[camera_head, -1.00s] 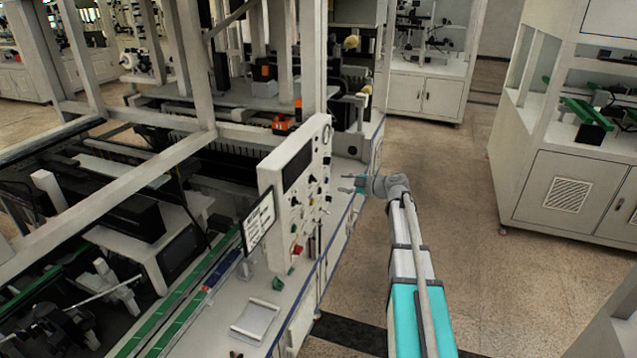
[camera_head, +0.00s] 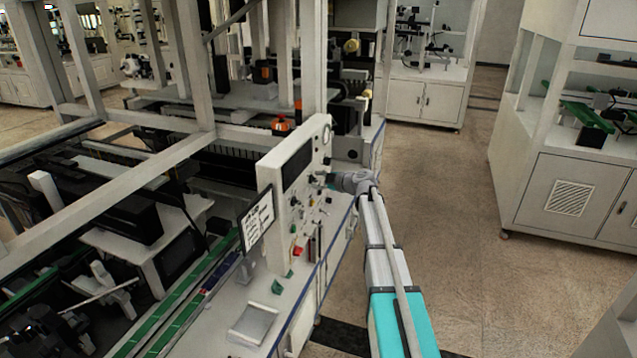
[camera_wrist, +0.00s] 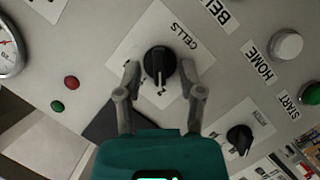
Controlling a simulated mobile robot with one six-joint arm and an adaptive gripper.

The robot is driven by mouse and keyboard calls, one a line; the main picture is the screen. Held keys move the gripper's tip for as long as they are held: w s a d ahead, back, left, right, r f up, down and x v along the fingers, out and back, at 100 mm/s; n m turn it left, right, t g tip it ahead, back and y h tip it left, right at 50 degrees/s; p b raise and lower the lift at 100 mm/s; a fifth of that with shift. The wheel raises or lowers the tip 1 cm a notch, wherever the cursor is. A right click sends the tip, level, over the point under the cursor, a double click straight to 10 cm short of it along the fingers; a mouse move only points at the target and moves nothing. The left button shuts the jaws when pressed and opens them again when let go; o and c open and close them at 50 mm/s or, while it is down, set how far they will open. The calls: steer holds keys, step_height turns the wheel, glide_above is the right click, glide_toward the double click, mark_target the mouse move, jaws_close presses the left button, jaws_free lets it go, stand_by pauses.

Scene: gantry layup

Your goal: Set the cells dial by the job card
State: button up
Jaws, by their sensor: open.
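The cells dial is a black knob (camera_wrist: 160,62) on a white plate marked CELLS (camera_wrist: 187,36), in the upper middle of the wrist view. My gripper (camera_wrist: 160,78) is open, with one finger on each side of the knob's lower part; I cannot tell whether they touch it. The knob's pale pointer line runs down towards the gripper, and the scale marks are partly hidden. In the head view my gripper (camera_head: 328,180) is at the control panel (camera_head: 285,205) and hides the dial. The job card (camera_head: 257,220) is a white sheet with dark text, too small to read, left of the panel.
In the wrist view, a second black knob (camera_wrist: 239,138) is at lower right, near HOME and START labels and a white button (camera_wrist: 286,45). Red (camera_wrist: 72,82) and green (camera_wrist: 57,106) buttons and a gauge (camera_wrist: 10,50) are at left. Open floor (camera_head: 440,200) lies right of my arm.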

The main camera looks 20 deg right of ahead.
jaws_close()
steer(key=shift+m, duration=0.3)
stand_by(0.5)
steer(key=m+g, duration=0.1)
steer(key=m, duration=0.1)
steer(key=m+g+y+p, duration=0.1)
steer(key=m+g+p, duration=0.1)
steer(key=m, duration=0.1)
steer(key=shift+w+d+m+g+y, duration=0.25)
steer(key=shift+m+g+y, duration=0.05)
steer(key=shift+g, duration=0.1)
steer(key=m+g+y, duration=0.1)
steer(key=m, duration=0.1)
steer(key=m+b, duration=0.1)
steer(key=shift+w+d+f+m+g+y, duration=0.1)
steer(key=shift+m+g+y, duration=0.3)
steer(key=shift+m+g+y+b, duration=0.55)
steer(key=shift+m+y, duration=0.15)
steer(key=shift+m, duration=0.4)
